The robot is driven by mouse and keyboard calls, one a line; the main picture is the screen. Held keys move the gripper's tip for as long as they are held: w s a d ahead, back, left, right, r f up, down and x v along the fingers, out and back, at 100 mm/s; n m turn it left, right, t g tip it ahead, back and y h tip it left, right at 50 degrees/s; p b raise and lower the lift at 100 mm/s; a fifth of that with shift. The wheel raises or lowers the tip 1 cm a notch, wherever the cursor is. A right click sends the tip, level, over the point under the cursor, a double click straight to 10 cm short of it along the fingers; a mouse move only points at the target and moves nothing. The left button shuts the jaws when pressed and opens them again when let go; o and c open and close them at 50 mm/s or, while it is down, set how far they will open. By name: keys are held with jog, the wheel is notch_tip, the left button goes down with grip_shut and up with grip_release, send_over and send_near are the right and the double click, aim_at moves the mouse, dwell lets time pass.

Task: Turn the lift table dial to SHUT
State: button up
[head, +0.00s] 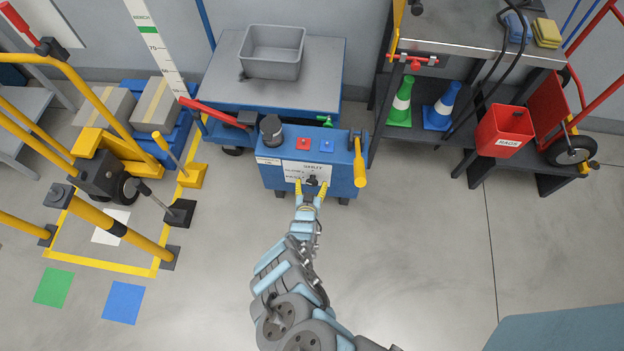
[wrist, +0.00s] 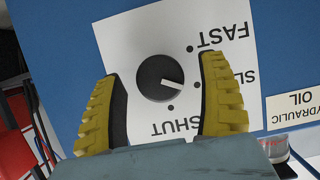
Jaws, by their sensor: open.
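The lift table dial (wrist: 153,74) is a round black knob with a white pointer line, on a white label plate (wrist: 130,40). The plate reads FAST, SLOW (partly covered) and SHUT, with dots beside the words. The pointer lies between the SLOW and SHUT dots, closer to SLOW. My gripper (wrist: 163,68) is open, with one yellow finger on each side of the dial and gaps between. In the head view my gripper (head: 310,187) is at the front panel of the blue lift table control box (head: 270,176) and partly hides the dial.
The lift table (head: 325,60) with a grey bin (head: 272,52) stands behind the box. A black knob (head: 271,128), red and blue buttons and a yellow handle (head: 359,165) are on the box. A HYDRAULIC OIL label (wrist: 292,106) is beside the plate.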

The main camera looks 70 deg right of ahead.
jog(key=shift+w+d+f, duration=0.1)
jog(key=shift+d+f, duration=0.1)
jog(key=shift+d, duration=0.3)
jog(key=c, duration=1.2)
